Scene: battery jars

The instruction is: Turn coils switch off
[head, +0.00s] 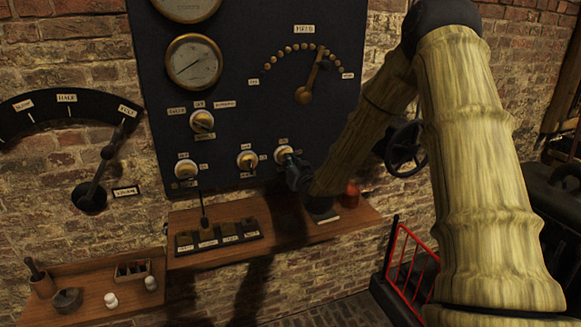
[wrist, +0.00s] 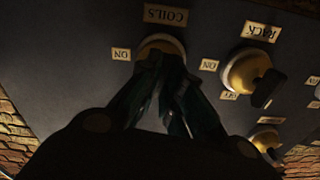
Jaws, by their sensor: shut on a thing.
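The coils switch (head: 283,153) is a round brass-rimmed knob at the lower right of the dark panel. In the wrist view the coils switch (wrist: 158,44) sits beside an upside-down COILS label (wrist: 165,15) and an ON label (wrist: 121,54). My gripper (head: 293,166) reaches it from the lower right. In the wrist view my gripper (wrist: 170,65) has its dark fingers closed together over the knob's front, shut on it. The fingers hide the knob's handle, so I cannot tell which way it points.
The rack switch (wrist: 248,73) stands close beside, also seen in the head view (head: 247,160). Another knob (head: 186,169) is further left. A wooden shelf (head: 280,232) with a red jar (head: 352,195) lies below.

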